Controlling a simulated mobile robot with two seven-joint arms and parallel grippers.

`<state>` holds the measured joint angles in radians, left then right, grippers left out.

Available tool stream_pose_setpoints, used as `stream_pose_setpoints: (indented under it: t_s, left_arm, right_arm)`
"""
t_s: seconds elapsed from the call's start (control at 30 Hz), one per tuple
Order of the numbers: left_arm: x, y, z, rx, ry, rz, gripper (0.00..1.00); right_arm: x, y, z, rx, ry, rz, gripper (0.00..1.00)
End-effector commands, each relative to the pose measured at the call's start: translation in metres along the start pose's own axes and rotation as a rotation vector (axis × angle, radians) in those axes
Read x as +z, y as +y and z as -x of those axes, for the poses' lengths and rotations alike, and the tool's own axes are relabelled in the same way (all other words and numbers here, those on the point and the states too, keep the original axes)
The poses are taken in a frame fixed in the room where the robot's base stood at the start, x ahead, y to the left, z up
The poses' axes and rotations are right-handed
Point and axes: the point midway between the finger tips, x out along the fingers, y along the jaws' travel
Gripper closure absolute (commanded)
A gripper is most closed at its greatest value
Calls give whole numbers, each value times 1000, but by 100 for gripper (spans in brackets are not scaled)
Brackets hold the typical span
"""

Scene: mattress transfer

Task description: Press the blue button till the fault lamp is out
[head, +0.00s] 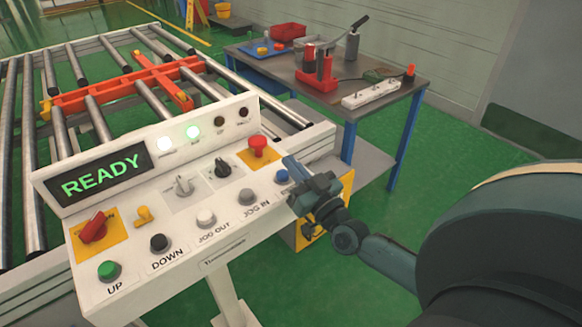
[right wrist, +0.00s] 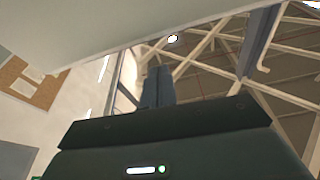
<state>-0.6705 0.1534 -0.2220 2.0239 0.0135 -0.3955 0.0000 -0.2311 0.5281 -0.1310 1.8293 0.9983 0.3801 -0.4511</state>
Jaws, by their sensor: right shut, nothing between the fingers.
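The white control console (head: 205,225) stands in the head view with a display reading READY. The blue button (head: 281,176) is at the right end of its front row, apparently uncovered. My right gripper (head: 290,163) is shut and empty, its fingertips close beside the button at the console's right edge; I cannot tell whether they touch. Its closed fingers also show in the right wrist view (right wrist: 157,87). Of the lamps, two glow, and the two at right, including the far-right lamp (head: 243,112), are dark. Their labels are too small to read. My left gripper is not in view.
A red mushroom button (head: 258,146) sits just behind the blue one. A roller conveyor (head: 105,85) with an orange frame lies behind the console. A workbench (head: 330,85) with tools and a power strip stands back right.

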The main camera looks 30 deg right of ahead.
Motion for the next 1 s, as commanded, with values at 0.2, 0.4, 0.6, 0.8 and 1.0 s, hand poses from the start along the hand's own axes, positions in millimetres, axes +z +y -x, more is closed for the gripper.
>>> stream_pose_setpoints:
  t_s: [0.2, 0.4, 0.6, 0.8, 1.0]
  left_arm:
    - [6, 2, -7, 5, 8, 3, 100]
    - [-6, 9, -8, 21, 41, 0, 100]
    - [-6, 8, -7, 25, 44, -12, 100]
    - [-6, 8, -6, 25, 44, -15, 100]
    - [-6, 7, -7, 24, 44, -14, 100]
  right_arm:
    - [5, 0, 48, 0, -5, 0, 100]
    - [3, 0, 76, 0, -2, 1, 100]
    - [0, 0, 87, 0, 2, 2, 100]
    - [0, 0, 88, 0, 3, 2, 100]
    - [0, 0, 88, 0, 3, 2, 100]
